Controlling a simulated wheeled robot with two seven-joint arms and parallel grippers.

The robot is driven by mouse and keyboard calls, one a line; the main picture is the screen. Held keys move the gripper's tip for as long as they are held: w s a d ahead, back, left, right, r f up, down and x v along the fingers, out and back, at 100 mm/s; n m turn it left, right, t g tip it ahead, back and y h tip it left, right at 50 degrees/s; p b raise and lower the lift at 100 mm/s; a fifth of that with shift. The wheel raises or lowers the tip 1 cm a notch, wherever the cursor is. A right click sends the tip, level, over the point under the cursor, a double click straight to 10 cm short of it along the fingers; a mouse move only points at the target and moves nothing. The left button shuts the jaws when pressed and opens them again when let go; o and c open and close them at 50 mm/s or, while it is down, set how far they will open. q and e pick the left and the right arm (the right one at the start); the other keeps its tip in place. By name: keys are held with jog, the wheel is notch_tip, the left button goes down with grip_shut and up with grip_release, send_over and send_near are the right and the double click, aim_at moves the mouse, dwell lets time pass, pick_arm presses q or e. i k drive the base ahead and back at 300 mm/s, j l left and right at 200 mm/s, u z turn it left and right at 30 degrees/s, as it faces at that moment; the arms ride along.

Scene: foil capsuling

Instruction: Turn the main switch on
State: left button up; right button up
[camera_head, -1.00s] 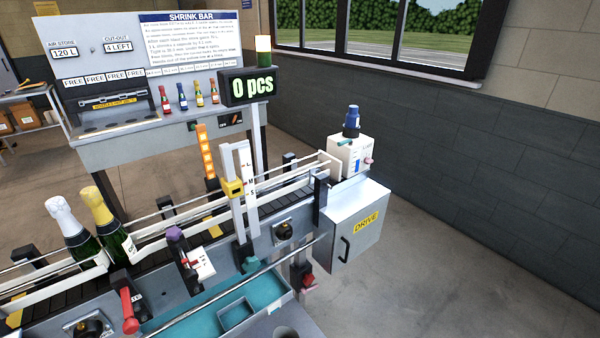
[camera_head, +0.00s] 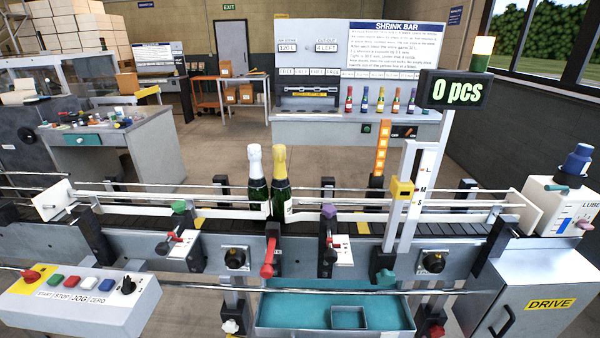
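A grey control box (camera_head: 95,308) stands at the lower left. At its left end a red rotary knob (camera_head: 31,275) sits on a yellow plate, which looks like the main switch; its label and exact position are too small to read. A small rocker switch (camera_head: 404,132) shows on the shrink bar bench. Neither of my grippers is in view.
A conveyor (camera_head: 340,228) with rails runs across the middle, carrying two bottles (camera_head: 280,182). Red (camera_head: 268,268) and purple-topped (camera_head: 328,212) clamp handles project at its front. A teal tray (camera_head: 290,312) sits below. The counter (camera_head: 455,91) reads 0 pcs.

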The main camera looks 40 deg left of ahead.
aim_at(31, 276)
jog(key=u, duration=2.9)
